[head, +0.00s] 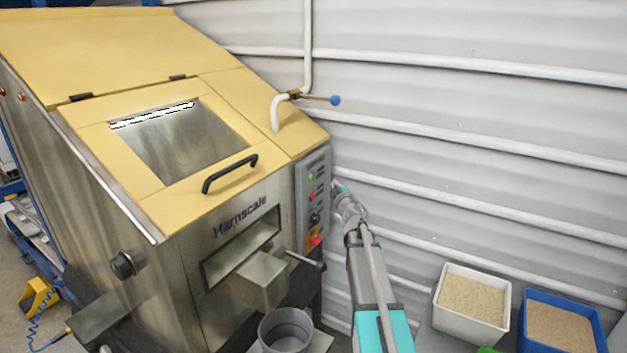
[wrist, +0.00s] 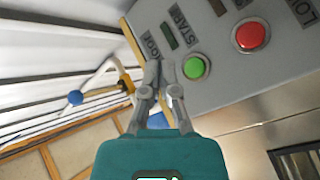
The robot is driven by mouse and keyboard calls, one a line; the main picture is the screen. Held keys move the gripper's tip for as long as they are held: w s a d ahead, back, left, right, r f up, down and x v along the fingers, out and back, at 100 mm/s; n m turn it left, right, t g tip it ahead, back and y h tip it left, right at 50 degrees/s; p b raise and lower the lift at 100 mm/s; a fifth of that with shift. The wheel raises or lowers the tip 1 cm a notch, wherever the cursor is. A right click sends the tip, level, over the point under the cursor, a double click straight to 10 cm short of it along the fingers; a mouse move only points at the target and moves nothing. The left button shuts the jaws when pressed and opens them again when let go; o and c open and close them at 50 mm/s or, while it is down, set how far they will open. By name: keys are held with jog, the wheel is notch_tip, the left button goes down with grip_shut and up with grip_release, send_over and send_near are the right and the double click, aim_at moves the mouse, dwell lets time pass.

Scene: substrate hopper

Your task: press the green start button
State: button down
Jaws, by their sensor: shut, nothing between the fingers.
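The green start button (wrist: 195,67) is round and sits on the grey control panel (wrist: 225,85), beside a label reading START. In the head view the green button (head: 313,177) is small, near the top of the panel (head: 300,195). My gripper (wrist: 160,67) is shut and empty. In the wrist view its fingertips appear just left of the green button, over the panel near the START label. I cannot tell whether they touch the panel. In the head view my gripper is just right of the panel, its fingertips hard to make out.
A red button (wrist: 250,35) is close to the green one. A blue-knobbed valve lever (head: 335,100) is on a white pipe above. The hopper's lid with a black handle (head: 230,173) is left. A white bin (head: 441,303) and a blue bin (head: 523,325) stand lower right.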

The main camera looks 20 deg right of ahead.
aim_at(313, 178)
jog(key=shift+w+a, duration=0.85)
jog(key=shift+w, duration=0.25)
jog(key=shift+w+a, duration=0.85)
jog(key=shift+w, duration=0.25)
